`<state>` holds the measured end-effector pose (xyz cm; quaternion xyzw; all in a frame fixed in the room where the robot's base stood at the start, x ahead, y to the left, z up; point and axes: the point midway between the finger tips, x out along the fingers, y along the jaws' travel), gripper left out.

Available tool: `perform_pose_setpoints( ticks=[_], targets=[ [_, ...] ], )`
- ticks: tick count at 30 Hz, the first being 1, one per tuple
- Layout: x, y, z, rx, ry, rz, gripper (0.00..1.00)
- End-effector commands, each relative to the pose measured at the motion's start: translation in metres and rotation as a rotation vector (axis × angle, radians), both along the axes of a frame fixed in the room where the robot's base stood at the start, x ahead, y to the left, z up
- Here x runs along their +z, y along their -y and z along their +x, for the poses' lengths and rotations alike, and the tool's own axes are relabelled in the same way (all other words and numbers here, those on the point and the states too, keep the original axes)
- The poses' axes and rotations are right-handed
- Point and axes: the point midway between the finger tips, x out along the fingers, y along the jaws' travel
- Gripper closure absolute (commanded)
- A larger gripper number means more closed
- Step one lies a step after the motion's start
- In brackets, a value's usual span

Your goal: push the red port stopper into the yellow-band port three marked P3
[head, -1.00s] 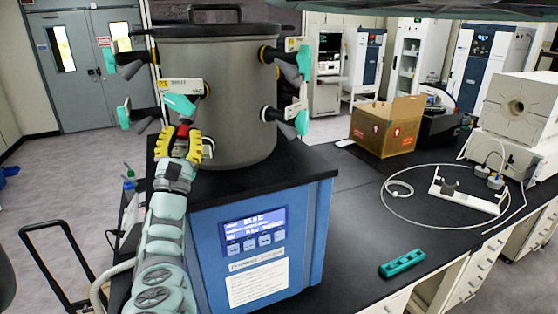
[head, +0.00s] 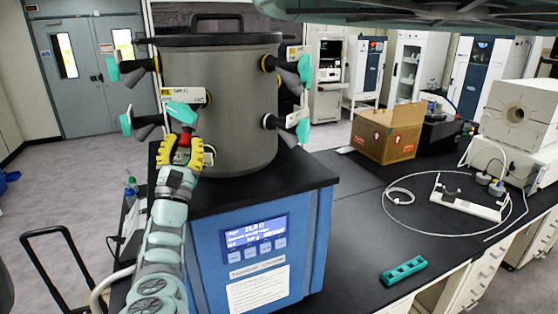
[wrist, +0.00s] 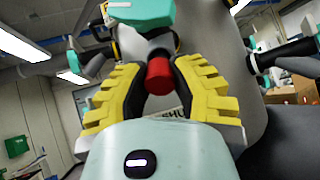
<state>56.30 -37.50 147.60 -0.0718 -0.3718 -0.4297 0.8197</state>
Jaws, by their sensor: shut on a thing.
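My gripper (head: 183,152) has yellow ribbed fingers and is at the front of the grey drum chamber (head: 230,105), under a teal valve handle (head: 182,112). In the wrist view the fingers (wrist: 159,88) are shut around the red stopper (wrist: 159,76). The stopper's red end also shows above the fingers in the head view (head: 185,138). The port in front of the gripper is hidden by the fingers and stopper. No P3 mark is readable, and I cannot tell whether the stopper touches a port.
Other teal-handled valves stick out from the drum, at upper left (head: 135,68) and lower right (head: 290,130). The drum stands on a blue cabinet (head: 300,240) with a black top. A cardboard box (head: 385,135) and teal rack (head: 403,270) are on the bench at right.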

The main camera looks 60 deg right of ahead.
Motion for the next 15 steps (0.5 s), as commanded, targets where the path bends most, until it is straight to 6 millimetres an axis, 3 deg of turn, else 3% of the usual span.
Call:
perform_pose_setpoints(
  ticks=[1,2,3,10,15],
  targets=[
    [0.0046,0.0095,-0.0041,-0.014,-0.008,0.010,1.00],
    [0.0046,0.0095,-0.0041,-0.013,-0.009,0.010,0.71],
    [0.0046,0.0095,-0.0041,-0.013,-0.008,0.010,0.67],
    [0.0046,0.0096,-0.0042,-0.012,-0.007,0.010,0.43],
    [0.0045,0.0095,-0.0043,-0.012,-0.007,0.010,0.42]
  ],
)
